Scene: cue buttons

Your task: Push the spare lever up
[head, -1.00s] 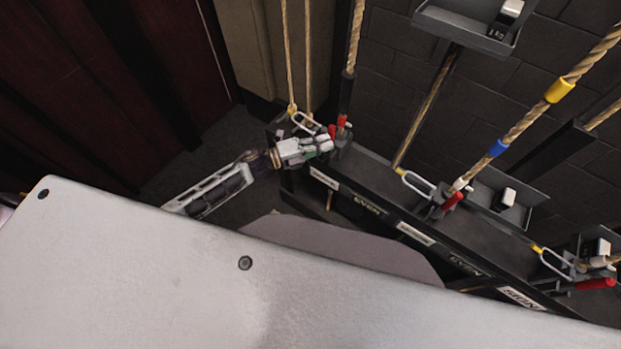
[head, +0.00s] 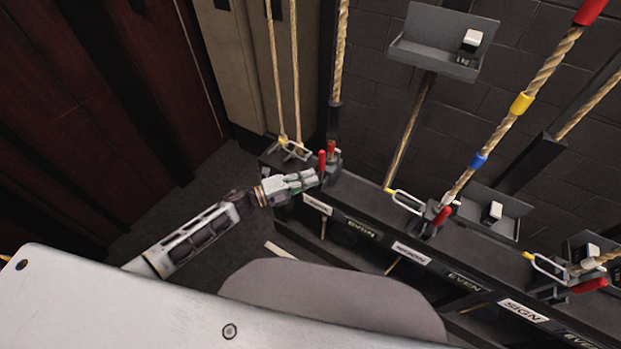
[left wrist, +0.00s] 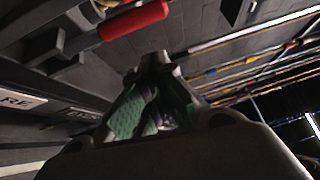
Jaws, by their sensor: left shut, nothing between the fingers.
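The spare lever is the red-handled one (head: 322,161) at the left end of the dark rail; it stands roughly upright beside a rope. A white label (head: 317,204) sits below it; in the left wrist view its visible letters (left wrist: 18,101) end in "RE". My left gripper (head: 314,178) is shut and empty, its tips close beside the lever's lower part; I cannot tell whether they touch. In the left wrist view a red handle (left wrist: 135,20) lies above and left of the shut green-padded fingers (left wrist: 152,88). My right gripper is out of view.
Wire loops (head: 407,201) stick out from the rail. A grey rounded seat-like shape (head: 335,300) lies in front.

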